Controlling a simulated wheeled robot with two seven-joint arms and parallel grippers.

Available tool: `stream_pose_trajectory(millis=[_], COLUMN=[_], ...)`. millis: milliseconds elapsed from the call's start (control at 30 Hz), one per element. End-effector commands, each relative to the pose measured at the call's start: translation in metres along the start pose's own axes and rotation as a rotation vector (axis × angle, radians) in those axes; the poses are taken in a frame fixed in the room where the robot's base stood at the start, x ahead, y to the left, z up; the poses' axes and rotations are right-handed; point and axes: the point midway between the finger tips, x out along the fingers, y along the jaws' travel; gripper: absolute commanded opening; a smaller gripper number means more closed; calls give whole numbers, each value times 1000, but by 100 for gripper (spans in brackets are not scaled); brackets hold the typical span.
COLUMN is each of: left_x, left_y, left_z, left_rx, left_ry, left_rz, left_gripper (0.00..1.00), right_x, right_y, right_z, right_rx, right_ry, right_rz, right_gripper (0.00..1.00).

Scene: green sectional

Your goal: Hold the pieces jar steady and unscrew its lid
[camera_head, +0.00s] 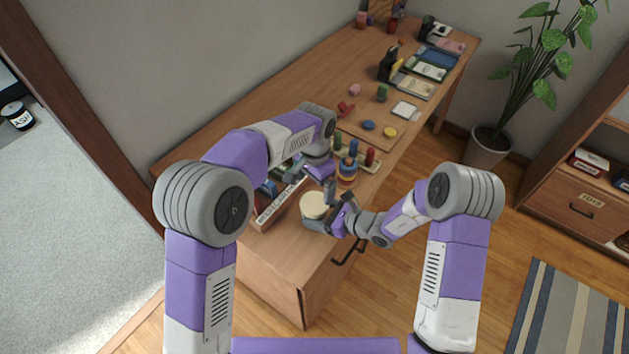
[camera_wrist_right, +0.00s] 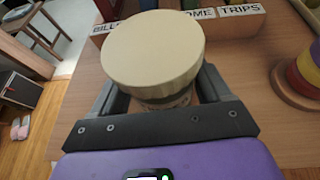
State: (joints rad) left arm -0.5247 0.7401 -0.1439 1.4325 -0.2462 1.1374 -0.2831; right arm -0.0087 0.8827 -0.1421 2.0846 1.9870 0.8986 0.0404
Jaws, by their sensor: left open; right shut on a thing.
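The pieces jar stands on the desk near its front end, its round cream lid (camera_head: 313,205) on top. In the right wrist view the lid (camera_wrist_right: 152,52) fills the upper middle and hides most of the jar body (camera_wrist_right: 168,102). My right gripper (camera_wrist_right: 160,88) is shut on the jar, a finger on each side below the lid; in the head view this gripper (camera_head: 325,222) reaches in from the right. My left gripper (camera_head: 326,180) is open, behind the jar and apart from the lid. Its fingertips are partly hidden.
A long labelled wooden box (camera_head: 280,204) lies just left of the jar. A stacking-ring toy (camera_head: 347,172) and a peg toy (camera_head: 368,158) stand behind it. Cards and small blocks lie farther along the desk (camera_head: 262,252). Its front end is mostly clear.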

Motion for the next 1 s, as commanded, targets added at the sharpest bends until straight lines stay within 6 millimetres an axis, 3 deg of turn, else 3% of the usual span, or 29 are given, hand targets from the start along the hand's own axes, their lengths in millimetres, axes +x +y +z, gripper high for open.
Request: stream_pose_trajectory(millis=[700,1000], left_x=[-3,-4], left_y=[0,0], left_z=[-1,-1], left_rx=[1319,1700], left_ry=[3,3], left_rz=[-4,-8], left_gripper=[100,100], right_x=[0,0], right_y=[0,0], right_z=[0,0], right_rx=[0,0], right_ry=[-1,-1], right_rz=[0,0], right_gripper=[0,0])
